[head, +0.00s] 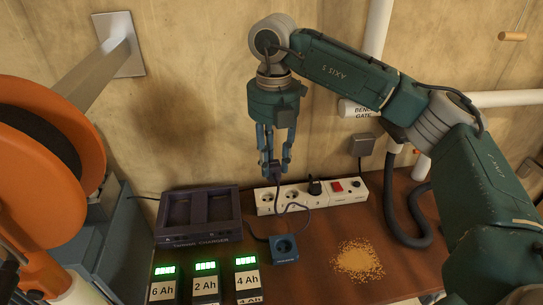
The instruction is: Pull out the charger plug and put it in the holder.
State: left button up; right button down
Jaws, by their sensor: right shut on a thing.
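My right gripper (274,160) hangs fingers down above the power strip, shut on the dark charger plug (268,171). The plug is clear of the white power strip (285,205), above its left part. A thin dark cable loops below the plug, over the strip and the bench. The dark charger (199,211) stands at the back left of the bench. A small blue block with a round recess (284,248), seemingly the holder, sits in front of the strip; its recess looks empty. My left gripper is not in view.
A black plug (315,186) and a red switch (337,186) are on the strip. Battery packs (205,285) stand at the front. Sawdust (358,260) lies right of the blue block. A dark hose (412,235) curves at right; an orange reel (75,130) fills the left.

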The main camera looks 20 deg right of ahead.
jog(key=s+a+f+b, duration=0.1)
jog(key=s+f+b, duration=0.7)
jog(key=s, duration=0.1)
jog(key=shift+s+a, duration=0.25)
jog(key=shift+a, duration=0.1)
dwell(0.7)
jog(key=shift+f, duration=0.1)
notch_tip(320, 180, down, 3)
jog(key=b, duration=0.3)
dwell(0.6)
